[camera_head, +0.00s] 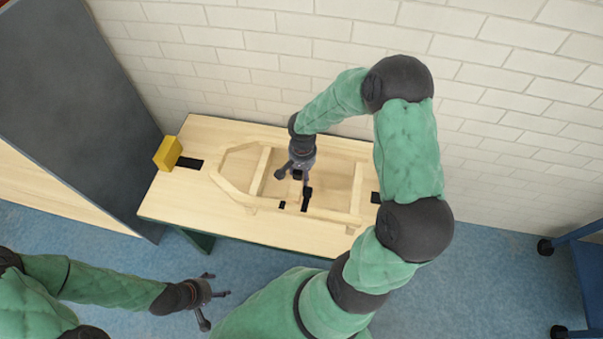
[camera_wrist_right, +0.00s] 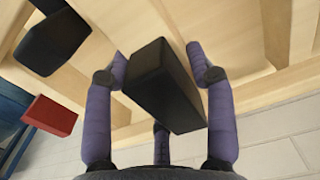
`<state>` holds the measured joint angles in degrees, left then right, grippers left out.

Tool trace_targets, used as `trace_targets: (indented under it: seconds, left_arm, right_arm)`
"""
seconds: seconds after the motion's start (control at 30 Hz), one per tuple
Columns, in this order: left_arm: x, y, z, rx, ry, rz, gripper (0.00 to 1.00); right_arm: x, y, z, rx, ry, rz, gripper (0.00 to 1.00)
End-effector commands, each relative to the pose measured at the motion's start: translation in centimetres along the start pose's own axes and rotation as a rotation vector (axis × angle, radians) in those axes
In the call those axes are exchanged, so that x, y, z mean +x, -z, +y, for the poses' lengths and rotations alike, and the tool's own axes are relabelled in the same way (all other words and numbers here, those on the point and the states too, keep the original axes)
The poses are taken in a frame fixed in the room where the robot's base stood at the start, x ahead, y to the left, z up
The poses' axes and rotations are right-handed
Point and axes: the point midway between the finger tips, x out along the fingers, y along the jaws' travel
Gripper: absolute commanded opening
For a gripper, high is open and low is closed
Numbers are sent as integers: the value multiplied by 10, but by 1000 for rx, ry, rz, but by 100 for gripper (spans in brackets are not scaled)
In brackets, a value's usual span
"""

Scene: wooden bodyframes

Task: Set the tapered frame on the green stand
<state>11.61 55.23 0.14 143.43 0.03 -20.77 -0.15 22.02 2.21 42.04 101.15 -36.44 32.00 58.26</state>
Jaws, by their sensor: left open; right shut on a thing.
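The tapered frame (camera_head: 232,190) is pale wood with crossbars, its narrow end to the left in the head view. It is over the light wooden top of the green-legged stand (camera_head: 165,205); I cannot tell whether it touches the top. My right gripper (camera_head: 294,183) reaches down into the frame's middle. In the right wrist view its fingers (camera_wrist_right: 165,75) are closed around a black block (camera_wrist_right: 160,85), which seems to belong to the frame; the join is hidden. My left gripper (camera_head: 212,298) is open and empty, low in front of the stand.
A yellow block (camera_head: 168,153) is at the stand's left end. A red block (camera_wrist_right: 50,115) shows in the right wrist view. A dark panel (camera_head: 70,95) leans at the left. A brick wall (camera_head: 500,130) is behind, and a blue-framed piece (camera_head: 585,270) stands at right.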

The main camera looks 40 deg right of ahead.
Motion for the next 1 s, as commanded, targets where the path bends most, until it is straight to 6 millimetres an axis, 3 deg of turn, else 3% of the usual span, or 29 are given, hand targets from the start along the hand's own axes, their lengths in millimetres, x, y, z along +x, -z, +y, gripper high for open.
trace_targets:
  seconds: [0.17, 0.4, 0.87, 0.9, 0.93, 1.0]
  left_arm:
    - [3, 0, -1, 0, 0, 0, 70]
    - [17, 1, -6, 0, 0, 0, 70]
    - [19, 1, -7, 0, 0, 0, 70]
    - [18, 1, -7, 0, 0, 0, 70]
    - [18, 1, -6, 0, 0, 0, 70]
    - [18, 1, -6, 0, 0, 0, 70]
  right_arm:
    - [8, 9, -1, 2, 3, 5, 0]
    - [36, 10, -1, 0, 2, 5, 0]
    - [40, 10, -1, 1, 3, 6, 0]
    - [41, 7, 0, -1, -1, -1, 67]
    - [41, 7, 0, -1, -1, -1, 75]
    - [41, 7, 0, -1, 0, -1, 79]
